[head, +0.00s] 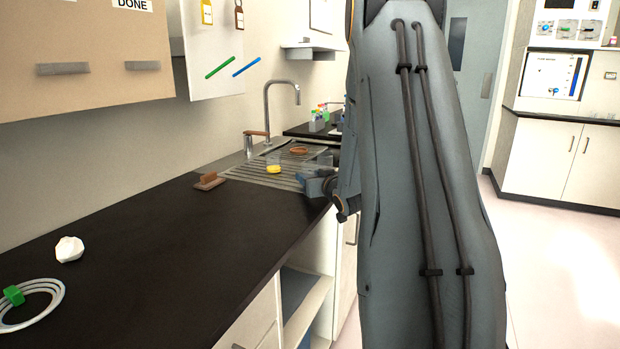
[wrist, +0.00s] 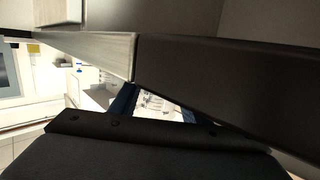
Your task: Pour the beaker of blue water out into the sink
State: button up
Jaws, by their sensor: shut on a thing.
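The sink (head: 242,171) with its ridged drainboard is set into the dark counter below the tap in the head view. My gripper (head: 314,184) is low at the sink's front right edge, partly hidden by my arm. In the wrist view its blue fingers (wrist: 155,106) are shut on a clear glass beaker (wrist: 154,103). The beaker shows only in part between the fingers, and I cannot make out blue water in it. The wrist view is strongly tilted. I cannot tell from these views how far the beaker leans or whether its mouth is over the basin.
The tap (head: 282,95) stands behind the sink. A white lump (head: 69,249) and a coiled tube (head: 38,305) lie nearer; the counter between is clear.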

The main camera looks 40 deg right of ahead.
aim_at(314, 168)
jog(key=shift+r+p, duration=1.2)
jog(key=shift+r, duration=0.35)
jog(key=o, duration=0.6)
jog(key=c, duration=0.7)
